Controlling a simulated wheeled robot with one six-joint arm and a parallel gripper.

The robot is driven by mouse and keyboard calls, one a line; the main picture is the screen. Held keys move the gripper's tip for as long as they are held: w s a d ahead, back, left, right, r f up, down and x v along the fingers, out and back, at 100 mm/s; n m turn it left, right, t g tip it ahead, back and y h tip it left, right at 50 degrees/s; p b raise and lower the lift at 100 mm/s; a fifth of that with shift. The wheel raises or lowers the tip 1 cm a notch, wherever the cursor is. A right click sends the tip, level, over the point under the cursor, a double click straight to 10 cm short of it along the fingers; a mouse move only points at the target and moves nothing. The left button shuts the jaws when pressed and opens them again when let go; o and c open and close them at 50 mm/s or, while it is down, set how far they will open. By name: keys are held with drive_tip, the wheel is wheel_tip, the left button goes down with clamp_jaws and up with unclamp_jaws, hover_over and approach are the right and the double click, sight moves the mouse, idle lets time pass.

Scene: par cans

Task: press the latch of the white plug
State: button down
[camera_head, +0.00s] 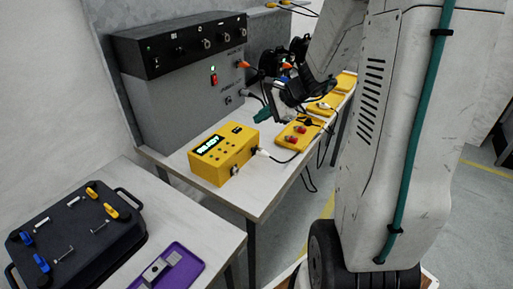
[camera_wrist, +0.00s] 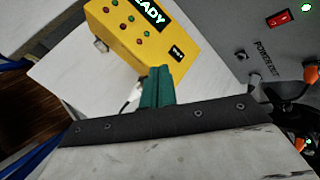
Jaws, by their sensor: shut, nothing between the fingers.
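The white plug (camera_head: 262,152) sits at the right side of the yellow box (camera_head: 218,160) with the lit READY display, and a dark cable runs from it. Its latch is too small to make out. My gripper (camera_head: 263,116) has teal fingers, shut and empty, above and behind the plug, apart from it. In the wrist view the shut fingertips (camera_wrist: 157,72) lie in front of the yellow box (camera_wrist: 150,38). A small whitish piece shows just left of the fingers, partly hidden; I cannot tell whether it is the plug.
Yellow units (camera_head: 298,134) with cables line the bench to the right. A black case (camera_head: 75,240) and a purple tray (camera_head: 170,270) lie on the nearer table. Bare bench top lies around the yellow box.

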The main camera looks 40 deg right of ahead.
sight(260, 149)
drive_tip(key=shift+w+d+f+m, duration=0.15)
drive_tip(key=shift+d+f+m, duration=0.25)
drive_tip(key=shift+d, duration=0.25)
drive_tip(key=shift+f, duration=4.35)
drive_tip(key=shift+f, duration=0.1)
drive_tip(key=shift+f, duration=0.3)
drive_tip(key=shift+f, duration=0.35)
drive_tip(key=shift+r, duration=0.75)
